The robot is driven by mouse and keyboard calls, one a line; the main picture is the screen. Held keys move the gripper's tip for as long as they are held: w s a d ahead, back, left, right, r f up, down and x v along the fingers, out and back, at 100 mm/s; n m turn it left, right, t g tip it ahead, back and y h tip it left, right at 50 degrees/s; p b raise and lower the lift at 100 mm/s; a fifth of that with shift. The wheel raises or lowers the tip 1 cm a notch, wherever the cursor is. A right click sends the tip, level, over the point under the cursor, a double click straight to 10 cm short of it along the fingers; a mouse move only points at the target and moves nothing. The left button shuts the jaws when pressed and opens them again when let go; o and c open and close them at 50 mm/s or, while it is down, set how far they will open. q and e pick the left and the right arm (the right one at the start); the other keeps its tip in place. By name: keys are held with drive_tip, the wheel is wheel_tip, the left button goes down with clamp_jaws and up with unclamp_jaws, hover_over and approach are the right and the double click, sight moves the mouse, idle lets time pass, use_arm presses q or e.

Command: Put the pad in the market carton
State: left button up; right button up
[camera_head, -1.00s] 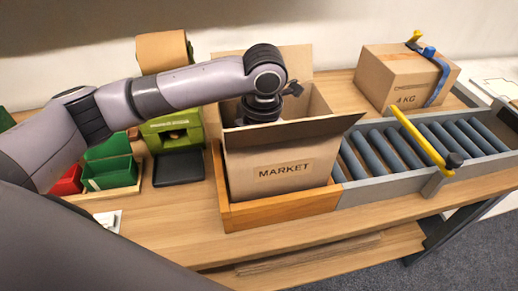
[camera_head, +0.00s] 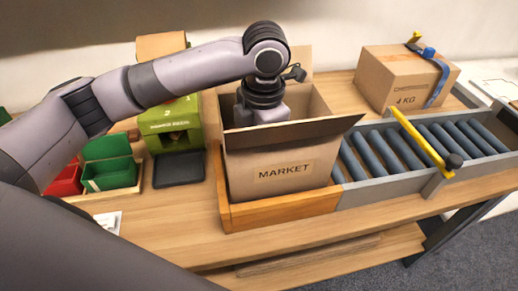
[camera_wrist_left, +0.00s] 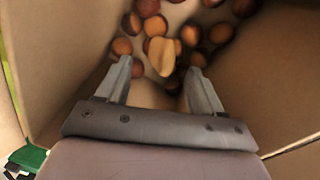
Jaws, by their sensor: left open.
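The market carton (camera_head: 283,172) stands open in a wooden frame, its flaps spread. My left gripper reaches down into it from above; its fingers are hidden behind the front flap in the head view. In the left wrist view the left gripper (camera_wrist_left: 160,68) is open, with nothing between its fingers. Below it, a small tan piece (camera_wrist_left: 162,56), which looks like the pad, lies on top of several brown chestnuts (camera_wrist_left: 122,46) inside the carton, apart from the fingers. My right gripper is not in view.
A roller conveyor (camera_head: 420,140) with a yellow bar (camera_head: 416,136) runs right of the carton. A closed carton (camera_head: 400,80) stands behind it. A green machine (camera_head: 172,122), a dark plate (camera_head: 180,169) and green and red bins (camera_head: 108,162) are at left.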

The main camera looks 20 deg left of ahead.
use_arm(q)
wheel_tip(320, 180, up, 9)
drive_tip(key=shift+s+d+f, duration=0.15)
drive_tip(key=shift+s+d, duration=0.05)
drive_tip(key=shift+d, duration=0.1)
